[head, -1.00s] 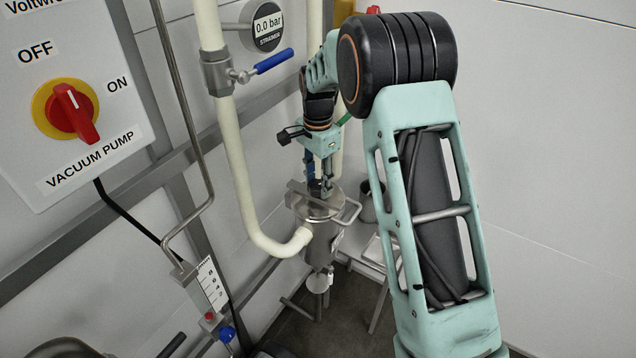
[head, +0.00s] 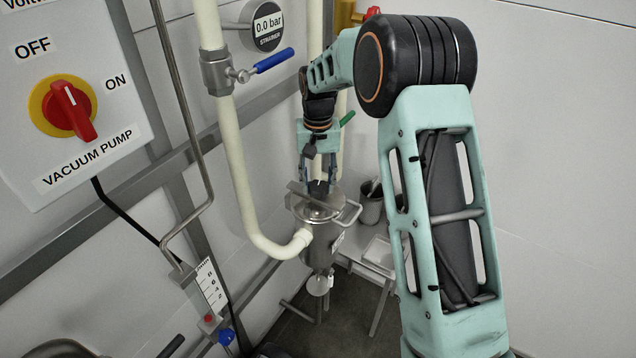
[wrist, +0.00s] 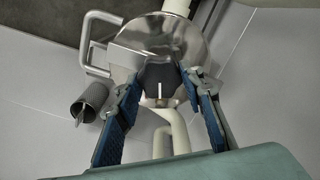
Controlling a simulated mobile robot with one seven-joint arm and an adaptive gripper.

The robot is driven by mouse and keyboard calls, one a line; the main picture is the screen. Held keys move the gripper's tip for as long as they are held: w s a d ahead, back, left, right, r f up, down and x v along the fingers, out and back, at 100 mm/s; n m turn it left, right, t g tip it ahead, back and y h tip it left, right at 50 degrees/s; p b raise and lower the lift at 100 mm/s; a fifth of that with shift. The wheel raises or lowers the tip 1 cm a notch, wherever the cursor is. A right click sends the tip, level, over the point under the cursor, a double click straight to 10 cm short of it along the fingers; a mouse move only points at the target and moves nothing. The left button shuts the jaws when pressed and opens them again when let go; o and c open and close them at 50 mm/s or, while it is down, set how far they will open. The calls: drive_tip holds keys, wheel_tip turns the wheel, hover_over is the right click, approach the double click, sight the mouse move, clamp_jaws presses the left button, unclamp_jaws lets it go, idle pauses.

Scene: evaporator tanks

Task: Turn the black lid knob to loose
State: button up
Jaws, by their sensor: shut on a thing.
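The black lid knob (wrist: 160,74) stands in the middle of the round shiny metal lid (wrist: 125,58) and carries a white mark line. The knob also shows small and dark in the head view (head: 318,188), on top of the steel strainer pot (head: 318,257). My gripper (wrist: 163,82) points down at the lid, with its two blue-backed fingers on either side of the knob, shut on it. In the head view my gripper (head: 318,181) is above the pot. The fingers hide the knob's sides.
A side handle (head: 348,212) sticks out from the pot. A cream pipe (head: 235,165) with a blue-handled valve (head: 273,61) runs close on the left. A grey cup (head: 371,203) and a white tray (head: 380,252) stand on a small table to the right.

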sight(318, 185)
drive_tip(key=n, duration=0.3)
drive_tip(key=shift+n, duration=0.4)
drive_tip(key=n, duration=0.3)
drive_tip(key=shift+n, duration=0.3)
drive_tip(key=n+p, duration=0.1)
drive_tip(key=n, duration=0.5)
drive_tip(key=shift+n, duration=0.3)
drive_tip(key=o, duration=1.2)
drive_tip(key=shift+c, duration=0.2)
wheel_tip(318, 185, up, 12)
